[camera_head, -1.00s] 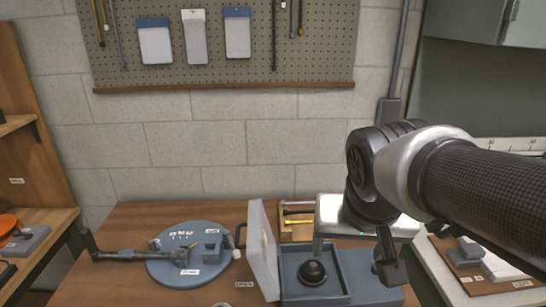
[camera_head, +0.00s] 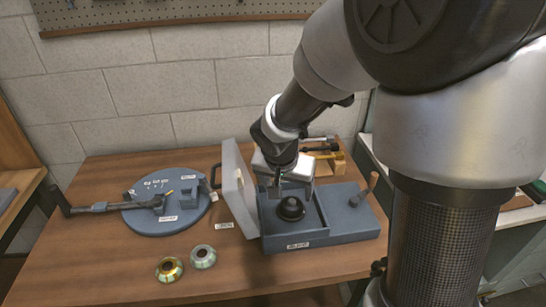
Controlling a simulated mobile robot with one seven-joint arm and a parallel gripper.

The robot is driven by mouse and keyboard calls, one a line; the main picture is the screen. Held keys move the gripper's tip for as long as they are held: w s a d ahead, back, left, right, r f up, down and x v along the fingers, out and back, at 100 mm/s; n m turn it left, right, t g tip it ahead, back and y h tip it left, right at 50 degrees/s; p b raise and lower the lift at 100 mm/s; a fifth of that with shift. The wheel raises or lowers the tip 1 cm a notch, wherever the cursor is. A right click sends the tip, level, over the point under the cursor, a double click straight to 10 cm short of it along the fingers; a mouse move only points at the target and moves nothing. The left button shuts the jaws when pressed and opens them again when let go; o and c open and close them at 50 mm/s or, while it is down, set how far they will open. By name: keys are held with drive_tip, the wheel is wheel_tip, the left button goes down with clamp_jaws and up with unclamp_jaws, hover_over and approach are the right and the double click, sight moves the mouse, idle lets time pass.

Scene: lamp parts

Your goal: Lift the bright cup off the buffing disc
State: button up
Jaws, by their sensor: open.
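A grey open box (camera_head: 345,231) stands on the wooden table. In its left compartment sits a black domed piece with a round base (camera_head: 291,208); I cannot tell whether this base is the buffing disc. Two small round cup-like parts lie on the table in front: one gold-rimmed (camera_head: 169,269) and one pale silver (camera_head: 203,257). Which one is the bright cup is unclear, and neither visibly rests on a disc. My gripper (camera_head: 274,189) points down over the left part of the box, just left of the black piece. It is open, with nothing visible between its small fingers.
The box's pale lid (camera_head: 240,190) stands open at the left. A blue-grey round plate (camera_head: 150,222) with a jointed rod lies further left. A wooden tray (camera_head: 337,168) with tools is behind the box. The table's front left is clear.

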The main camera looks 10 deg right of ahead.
sight(291, 202)
drive_tip(key=x, duration=0.9)
drive_tip(key=shift+d+f+b, duration=0.2)
drive_tip(key=shift+b, duration=0.2)
drive_tip(key=shift+r, duration=0.1)
drive_tip(key=c, duration=1.3)
